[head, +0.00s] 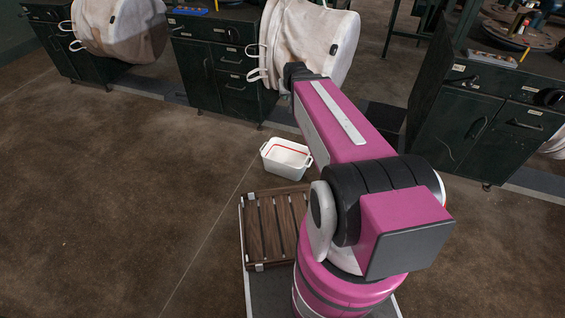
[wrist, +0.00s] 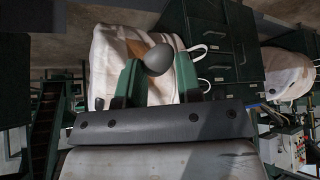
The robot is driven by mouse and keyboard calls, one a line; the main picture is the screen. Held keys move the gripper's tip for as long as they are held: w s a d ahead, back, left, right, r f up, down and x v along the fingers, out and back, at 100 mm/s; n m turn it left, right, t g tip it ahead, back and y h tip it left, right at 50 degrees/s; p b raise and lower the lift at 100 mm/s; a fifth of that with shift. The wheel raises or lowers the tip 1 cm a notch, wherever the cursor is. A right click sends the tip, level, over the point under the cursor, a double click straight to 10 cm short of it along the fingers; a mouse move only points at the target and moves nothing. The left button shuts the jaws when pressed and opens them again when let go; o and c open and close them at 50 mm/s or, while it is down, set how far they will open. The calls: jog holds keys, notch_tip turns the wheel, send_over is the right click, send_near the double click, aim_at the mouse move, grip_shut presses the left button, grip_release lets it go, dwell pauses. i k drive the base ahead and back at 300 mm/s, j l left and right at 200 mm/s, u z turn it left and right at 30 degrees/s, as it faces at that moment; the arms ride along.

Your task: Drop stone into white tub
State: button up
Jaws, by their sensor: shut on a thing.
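The white tub (head: 286,158) stands on the floor in the head view, left of my arm, with a red line along its inside. No stone shows inside the part of it I can see. In the wrist view my gripper (wrist: 158,72) has two green fingers shut on a rounded grey stone (wrist: 158,59). Behind the stone is a pale hanging bulk bag (wrist: 108,62). The same bag (head: 325,40) is at the top middle of the head view, just beyond my arm's end. My gripper is hidden behind my arm in the head view.
A brown slatted pallet (head: 270,232) lies nearer than the tub. Dark green cabinets stand behind (head: 212,75) and to the right (head: 480,125). Another pale bag (head: 120,28) hangs at the upper left. The floor on the left (head: 110,190) is clear.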

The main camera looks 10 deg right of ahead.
aim_at(286, 160)
jog(key=i+j+u, duration=0.2)
jog(key=u, duration=0.2)
jog(key=i+j+u, duration=0.25)
jog(key=u, duration=0.15)
jog(key=i+j+u, duration=0.6)
jog(key=i+u, duration=0.25)
jog(key=i, duration=0.2)
jog(key=i+z, duration=0.2)
jog(key=z, duration=0.15)
jog(key=i+z, duration=0.2)
jog(key=z, duration=0.15)
jog(key=i+j+z, duration=0.15)
jog(key=z, duration=0.2)
jog(key=i+z, duration=0.1)
jog(key=z, duration=0.35)
jog(key=i+j+z, duration=0.1)
jog(key=z, duration=0.3)
jog(key=i+j+z, duration=0.15)
jog(key=z, duration=0.3)
jog(key=j+z, duration=0.15)
jog(key=z, duration=0.25)
jog(key=i+j+z, duration=0.1)
jog(key=z, duration=0.35)
jog(key=i+j+z, duration=0.1)
jog(key=j+z, duration=0.45)
jog(key=z, duration=0.3)
jog(key=i+j+z, duration=0.1)
jog(key=j+z, duration=0.3)
jog(key=l, duration=0.15)
